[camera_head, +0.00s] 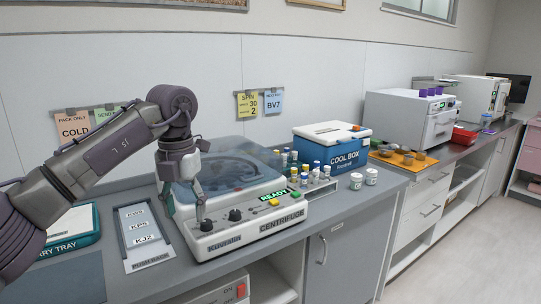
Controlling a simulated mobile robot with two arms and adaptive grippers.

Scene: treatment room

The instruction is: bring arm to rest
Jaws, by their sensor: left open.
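My left arm comes in from the left, and its gripper (183,207) points down at the left front of the centrifuge (268,217). The gripper is open and nothing shows between its fingers. One finger appears in front of the centrifuge's control panel; I cannot tell whether it touches. The centrifuge has a clear lid, dark knobs and a green "READY" label. My right gripper is not in view.
A blue cool box (332,150) stands behind. A labelled tray (142,236) and a teal-edged tray (85,228) lie at the left. The counter's front right is clear.

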